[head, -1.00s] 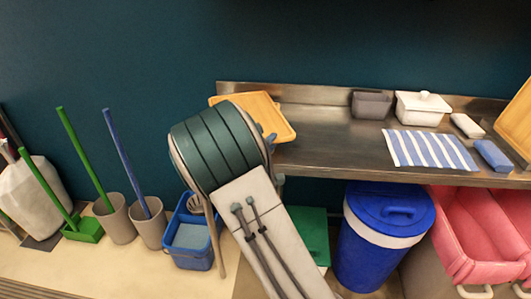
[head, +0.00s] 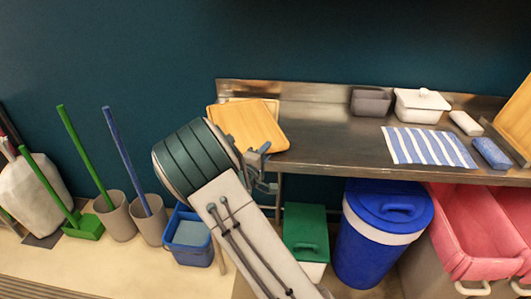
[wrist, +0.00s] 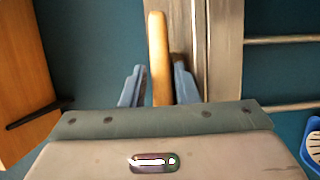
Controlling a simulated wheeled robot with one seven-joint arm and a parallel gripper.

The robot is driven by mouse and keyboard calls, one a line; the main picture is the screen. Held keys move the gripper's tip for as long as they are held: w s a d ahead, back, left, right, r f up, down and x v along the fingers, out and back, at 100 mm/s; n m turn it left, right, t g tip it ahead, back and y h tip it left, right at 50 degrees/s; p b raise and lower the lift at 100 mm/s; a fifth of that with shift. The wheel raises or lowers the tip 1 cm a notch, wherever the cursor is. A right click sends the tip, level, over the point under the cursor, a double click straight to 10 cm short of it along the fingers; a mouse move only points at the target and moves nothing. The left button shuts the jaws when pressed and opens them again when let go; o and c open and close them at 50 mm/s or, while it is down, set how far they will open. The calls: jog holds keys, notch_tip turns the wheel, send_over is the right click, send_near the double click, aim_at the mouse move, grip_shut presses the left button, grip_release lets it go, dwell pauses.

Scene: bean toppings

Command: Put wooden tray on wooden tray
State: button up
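Two wooden trays are at the left end of the steel counter. The front wooden tray (head: 248,124) overlaps the back wooden tray (head: 271,103), of which only a far strip and corner show. I cannot tell whether the two touch. My gripper (head: 262,152) is at the near edge of the front tray, by the counter's left end. The lower contact is partly hidden.
The steel counter (head: 330,145) is clear in its middle. A grey container (head: 370,102), a white lidded dish (head: 422,105) and a striped cloth (head: 430,147) stand or lie farther right. A green bin (head: 305,235) and a blue bin (head: 385,230) are below.

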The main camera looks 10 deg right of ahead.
jog(key=b+v, duration=0.1)
jog(key=v, duration=1)
jog(key=s+d+r+m+g, duration=0.2)
jog(key=s+d+m+g, duration=0.5)
jog(key=s+d+g, duration=0.6)
jog(key=s+a+r+m+y, duration=0.1)
jog(key=s+a+r+y, duration=0.1)
jog(key=s+y, duration=0.3)
jog(key=s+a+r+m+t+y, duration=0.1)
jog(key=s+a+r+m+y, duration=0.1)
jog(key=s+y, duration=0.3)
jog(key=s, duration=0.4)
jog(key=shift+a+r+m+y, duration=0.3)
jog(key=shift+a, duration=0.05)
jog(key=p+v, duration=0.2)
jog(key=v, duration=0.1)
jog(key=shift+w+d+r+p, duration=0.1)
jog(key=shift+w+r+p, duration=0.1)
jog(key=shift+w+p, duration=0.15)
